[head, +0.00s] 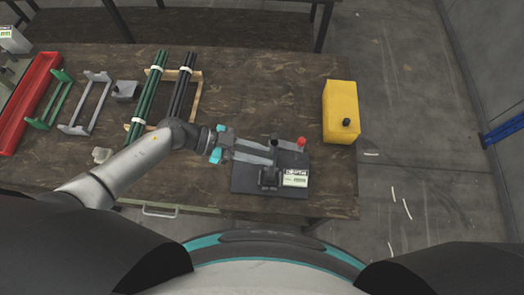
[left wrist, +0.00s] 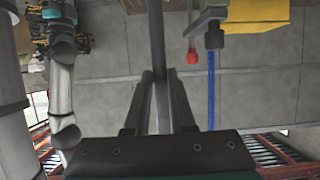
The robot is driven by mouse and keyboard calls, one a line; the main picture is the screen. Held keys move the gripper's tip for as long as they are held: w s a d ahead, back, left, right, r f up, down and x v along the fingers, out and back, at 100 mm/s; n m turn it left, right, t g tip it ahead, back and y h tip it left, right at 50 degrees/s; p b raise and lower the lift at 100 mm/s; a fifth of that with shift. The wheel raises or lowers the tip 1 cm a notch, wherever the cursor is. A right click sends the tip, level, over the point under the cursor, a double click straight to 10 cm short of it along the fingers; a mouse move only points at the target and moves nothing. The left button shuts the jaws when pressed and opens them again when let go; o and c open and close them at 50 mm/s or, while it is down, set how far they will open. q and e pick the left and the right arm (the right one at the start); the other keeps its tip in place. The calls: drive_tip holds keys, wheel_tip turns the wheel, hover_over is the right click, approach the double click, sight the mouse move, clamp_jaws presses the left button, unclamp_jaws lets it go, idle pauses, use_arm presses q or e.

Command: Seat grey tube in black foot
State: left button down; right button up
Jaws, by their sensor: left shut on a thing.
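My left gripper (head: 272,153) reaches in from the left over a dark base plate (head: 240,180). It is shut on a slim dark-grey tube, which shows upright between the fingers in the left wrist view (left wrist: 157,45). In the head view the gripper and the press hide most of the tube. Its far end runs out of the left wrist picture, so I cannot tell whether it touches anything. A short black round piece (head: 346,122) sits on the yellow block, clear of the gripper; I cannot tell whether it is the black foot. My right gripper is not in view.
The press on the plate has a red knob (head: 301,141) and a white label (head: 295,178), close to my fingers. The yellow block (head: 340,98) stands at the table's right edge. Green tubes (head: 147,100), black tubes (head: 182,92), brackets and a red tray (head: 28,100) lie left.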

use_arm(q)
drive_tip(key=shift+f+b, duration=0.4)
drive_tip(key=shift+f, duration=0.2)
drive_tip(key=c, duration=0.7)
unclamp_jaws()
drive_tip(key=shift+a, duration=0.1)
drive_tip(key=v, duration=1.5)
drive_tip(key=shift+b, duration=0.4)
drive_tip(key=shift+a, duration=0.15)
